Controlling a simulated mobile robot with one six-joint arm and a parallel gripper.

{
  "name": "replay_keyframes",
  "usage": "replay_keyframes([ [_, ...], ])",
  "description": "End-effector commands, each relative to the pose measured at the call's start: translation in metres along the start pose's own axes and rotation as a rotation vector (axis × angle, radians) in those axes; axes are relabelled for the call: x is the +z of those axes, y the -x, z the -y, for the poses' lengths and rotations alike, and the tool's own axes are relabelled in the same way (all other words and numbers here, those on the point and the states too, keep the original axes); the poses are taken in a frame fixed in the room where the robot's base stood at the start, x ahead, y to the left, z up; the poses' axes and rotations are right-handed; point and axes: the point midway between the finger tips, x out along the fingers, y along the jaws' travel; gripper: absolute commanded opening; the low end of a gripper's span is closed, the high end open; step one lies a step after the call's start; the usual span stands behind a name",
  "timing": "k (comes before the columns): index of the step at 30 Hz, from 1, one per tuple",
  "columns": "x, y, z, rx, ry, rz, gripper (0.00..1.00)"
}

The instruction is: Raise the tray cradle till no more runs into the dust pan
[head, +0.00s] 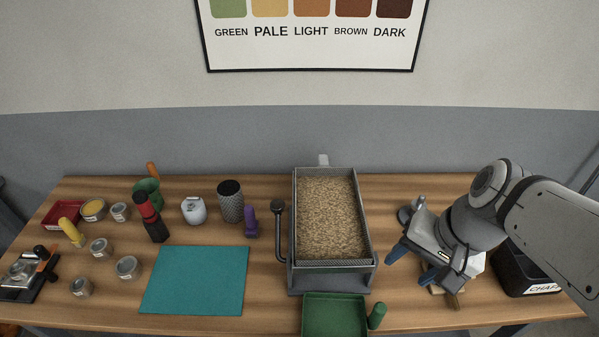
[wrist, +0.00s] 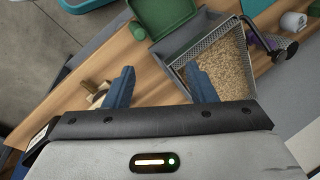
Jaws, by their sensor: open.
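The tray cradle (head: 291,222) is a grey metal box in the middle of the table, holding a tray filled with tan beans (head: 328,215). Its front has a mesh edge, and a lever with a dark knob (head: 278,207) stands at its left. The green dust pan (head: 335,316) lies just in front of the cradle, with a green handle at its right; no beans can be made out in it. My gripper (head: 413,264) is open and empty, right of the cradle and apart from it. The wrist view shows the cradle's beans (wrist: 222,65) beyond one finger.
A teal mat (head: 195,280) lies left of the cradle. Left of it are several small tins, a red tray (head: 62,214) and a yellow-handled tool (head: 71,232). A purple-handled item (head: 251,222) stands near the lever. A black chaff bin (head: 525,273) is at the right.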

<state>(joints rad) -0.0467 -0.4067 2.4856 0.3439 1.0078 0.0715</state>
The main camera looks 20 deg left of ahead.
Motion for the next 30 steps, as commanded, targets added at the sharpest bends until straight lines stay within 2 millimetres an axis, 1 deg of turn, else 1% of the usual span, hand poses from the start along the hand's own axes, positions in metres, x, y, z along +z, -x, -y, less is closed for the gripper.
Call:
replay_keyframes([
  [1, 0.005, -0.028, 0.013, -0.069, -0.083, 0.094, 0.51],
  [2, 0.008, -0.038, 0.024, -0.116, -0.141, 0.151, 0.51],
  [3, 0.011, -0.05, 0.039, -0.178, -0.217, 0.226, 0.51],
  [5, 0.014, -0.066, 0.062, -0.267, -0.335, 0.337, 0.51],
  [6, 0.014, -0.075, 0.078, -0.323, -0.413, 0.411, 0.51],
  [8, 0.012, -0.087, 0.1, -0.405, -0.532, 0.519, 0.51],
  [9, 0.008, -0.094, 0.114, -0.459, -0.613, 0.589, 0.51],
  [11, 0.0, -0.105, 0.134, -0.536, -0.732, 0.69, 0.51],
  [12, -0.007, -0.111, 0.145, -0.584, -0.81, 0.752, 0.51],
  [15, -0.028, -0.126, 0.168, -0.694, -0.982, 0.881, 0.51],
  [18, -0.048, -0.137, 0.181, -0.782, -1.116, 0.972, 0.51],
  [22, -0.067, -0.146, 0.19, -0.858, -1.225, 1.037, 0.51],
  [26, -0.074, -0.15, 0.196, -0.888, -1.266, 1.06, 0.51],
  [30, -0.072, -0.153, 0.212, -0.889, -1.267, 1.063, 0.51],
])
